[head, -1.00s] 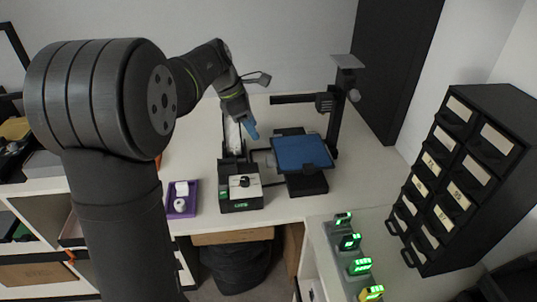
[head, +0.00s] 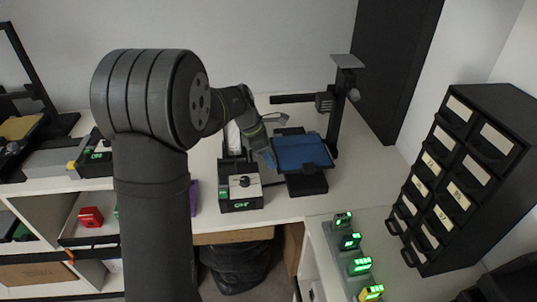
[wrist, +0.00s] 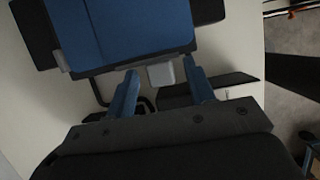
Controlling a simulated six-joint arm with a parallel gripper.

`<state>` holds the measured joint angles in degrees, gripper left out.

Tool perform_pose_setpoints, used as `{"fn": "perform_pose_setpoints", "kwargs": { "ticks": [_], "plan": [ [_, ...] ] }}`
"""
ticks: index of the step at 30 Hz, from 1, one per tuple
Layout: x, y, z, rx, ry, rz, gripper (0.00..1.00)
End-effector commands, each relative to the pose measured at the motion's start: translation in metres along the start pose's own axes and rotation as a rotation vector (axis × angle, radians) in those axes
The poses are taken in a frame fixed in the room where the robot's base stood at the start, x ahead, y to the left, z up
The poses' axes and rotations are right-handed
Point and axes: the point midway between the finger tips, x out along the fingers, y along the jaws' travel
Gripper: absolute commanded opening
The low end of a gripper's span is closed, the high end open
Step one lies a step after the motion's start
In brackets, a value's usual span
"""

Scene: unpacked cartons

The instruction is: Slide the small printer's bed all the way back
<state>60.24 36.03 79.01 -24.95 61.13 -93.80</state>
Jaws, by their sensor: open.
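The small printer has a black base (head: 307,184), a black upright post (head: 334,130) and a flat blue bed (head: 303,152). The blue bed also fills the top of the wrist view (wrist: 135,25). A small light-grey tab (wrist: 161,74) sticks out from the bed's near edge in the wrist view. My gripper (head: 268,158) is at the bed's left edge in the head view. In the wrist view my gripper (wrist: 161,88) is open, its blue fingers on either side of the tab, with gaps visible. The head view hides the tab.
A black box with a white top and green display (head: 241,192) stands left of the printer. Several green-lit devices (head: 350,241) stand in front, and a black drawer cabinet (head: 465,180) stands at right. White tabletop (head: 345,192) is clear right of the printer.

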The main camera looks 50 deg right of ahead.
Motion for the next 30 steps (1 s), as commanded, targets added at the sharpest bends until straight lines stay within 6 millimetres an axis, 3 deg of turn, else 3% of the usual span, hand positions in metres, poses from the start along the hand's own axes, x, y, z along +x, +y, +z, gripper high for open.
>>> {"fn": "perform_pose_setpoints", "kwargs": {
  "ticks": [1, 8, 14, 22, 30],
  "plan": [
    [0.000, 0.000, 0.000, 0.000, 0.000, 0.000, 0.45],
    [0.000, 0.000, 0.000, 0.000, 0.000, 0.000, 0.00],
    [0.000, 0.004, 0.000, 0.000, 0.000, 0.000, 0.00],
    [-0.001, 0.038, 0.001, 0.001, 0.000, 0.002, 0.00],
    [-0.001, 0.042, 0.001, 0.001, 0.000, 0.002, 0.00]
  ]
}}
